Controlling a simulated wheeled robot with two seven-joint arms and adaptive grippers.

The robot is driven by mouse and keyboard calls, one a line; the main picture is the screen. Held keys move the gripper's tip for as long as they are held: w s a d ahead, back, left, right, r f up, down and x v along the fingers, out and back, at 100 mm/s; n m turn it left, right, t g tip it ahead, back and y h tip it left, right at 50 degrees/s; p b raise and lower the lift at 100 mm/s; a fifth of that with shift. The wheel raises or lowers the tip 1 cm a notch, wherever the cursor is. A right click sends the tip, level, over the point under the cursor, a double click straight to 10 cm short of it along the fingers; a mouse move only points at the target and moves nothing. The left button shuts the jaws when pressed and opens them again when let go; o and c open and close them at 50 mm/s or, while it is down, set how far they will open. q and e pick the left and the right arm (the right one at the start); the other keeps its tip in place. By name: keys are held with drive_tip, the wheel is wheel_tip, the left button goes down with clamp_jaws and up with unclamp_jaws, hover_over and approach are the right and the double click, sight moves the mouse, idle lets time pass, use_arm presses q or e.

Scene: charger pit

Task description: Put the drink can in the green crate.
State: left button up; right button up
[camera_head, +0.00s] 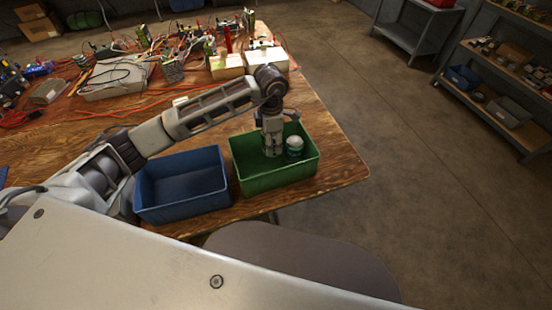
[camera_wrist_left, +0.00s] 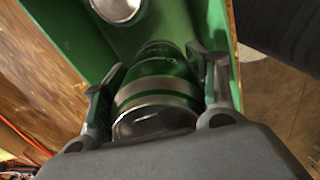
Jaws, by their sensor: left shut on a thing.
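The green crate (camera_head: 270,178) stands near the front right edge of the wooden table. My left gripper (camera_head: 272,148) points down into it. In the left wrist view its fingers (camera_wrist_left: 155,95) are shut around a green drink can (camera_wrist_left: 155,88) with a silver end. In the head view the held can is hidden by the gripper. I cannot tell whether it touches the crate floor. A second round, pale-topped item (camera_head: 294,146) is in the crate beside the gripper; a round silver top also shows in the wrist view (camera_wrist_left: 118,8). My right gripper is out of view.
An empty blue bin (camera_head: 182,185) stands just left of the green crate. Tools, cables and boxes (camera_head: 120,78) clutter the back of the table. A shelf unit (camera_head: 500,75) stands at the right beyond open floor.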

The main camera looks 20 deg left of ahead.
use_arm(q)
drive_tip(key=shift+w+f, duration=0.25)
drive_tip(key=shift+w, duration=0.25)
drive_tip(key=shift+s, duration=0.1)
approach(273, 167)
idle(0.4)
drive_tip(key=shift+p, duration=0.3)
drive_tip(key=shift+f, duration=1.8)
drive_tip(key=shift+f, duration=0.1)
drive_tip(key=o, duration=1.4)
